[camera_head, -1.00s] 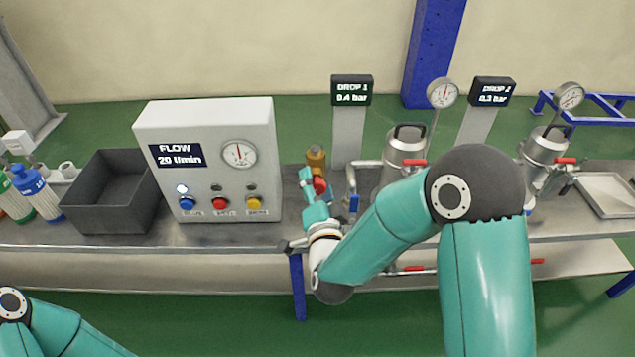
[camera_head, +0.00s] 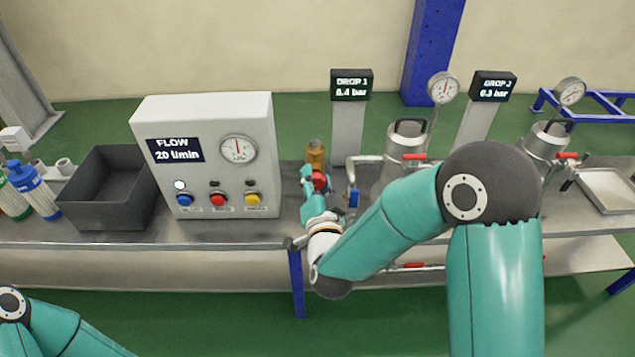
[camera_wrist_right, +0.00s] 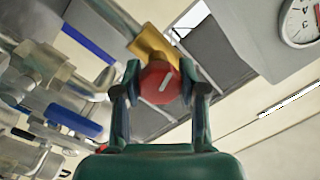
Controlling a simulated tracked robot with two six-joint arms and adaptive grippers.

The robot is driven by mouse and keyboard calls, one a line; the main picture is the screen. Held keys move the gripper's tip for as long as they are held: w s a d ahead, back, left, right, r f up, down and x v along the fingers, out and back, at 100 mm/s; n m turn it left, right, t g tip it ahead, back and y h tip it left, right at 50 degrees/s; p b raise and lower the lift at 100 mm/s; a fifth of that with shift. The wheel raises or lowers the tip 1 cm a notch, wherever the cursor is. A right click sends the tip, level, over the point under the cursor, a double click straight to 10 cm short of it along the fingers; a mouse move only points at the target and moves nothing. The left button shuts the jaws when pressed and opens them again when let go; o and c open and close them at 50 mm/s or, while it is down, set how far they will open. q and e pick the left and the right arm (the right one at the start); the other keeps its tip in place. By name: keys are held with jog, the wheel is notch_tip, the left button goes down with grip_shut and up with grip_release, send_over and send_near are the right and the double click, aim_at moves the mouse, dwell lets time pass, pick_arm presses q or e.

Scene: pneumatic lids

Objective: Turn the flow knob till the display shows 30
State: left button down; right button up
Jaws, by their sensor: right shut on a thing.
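The flow knob (camera_wrist_right: 158,84) is red with a white line on its face, on a brass fitting (camera_wrist_right: 152,45). In the right wrist view my right gripper (camera_wrist_right: 160,88) has one finger on each side of the knob and is shut on it. In the head view the knob (camera_head: 319,181) is partly covered by my right gripper (camera_head: 313,182). The display (camera_head: 175,150) on the grey box reads FLOW 20 l/min. My left arm shows at the lower left of the head view; its gripper is out of the picture.
The grey box (camera_head: 205,112) has a round gauge (camera_head: 238,149) and blue, red and yellow buttons. A dark open bin (camera_head: 108,205) stands left of it. Pipes with a blue valve handle (camera_head: 354,197) and a steel pot (camera_head: 406,138) are close right of the knob.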

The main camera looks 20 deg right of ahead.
jog(key=n+b, duration=0.1)
jog(key=n, duration=0.2)
jog(key=shift+f, duration=0.2)
jog(key=shift+n+g, duration=0.4)
jog(key=shift+n, duration=1.7)
jog(key=o, duration=1.2)
jog(key=shift+r, duration=0.1)
jog(key=shift+v, duration=3.8)
jog(key=shift+a, duration=0.1)
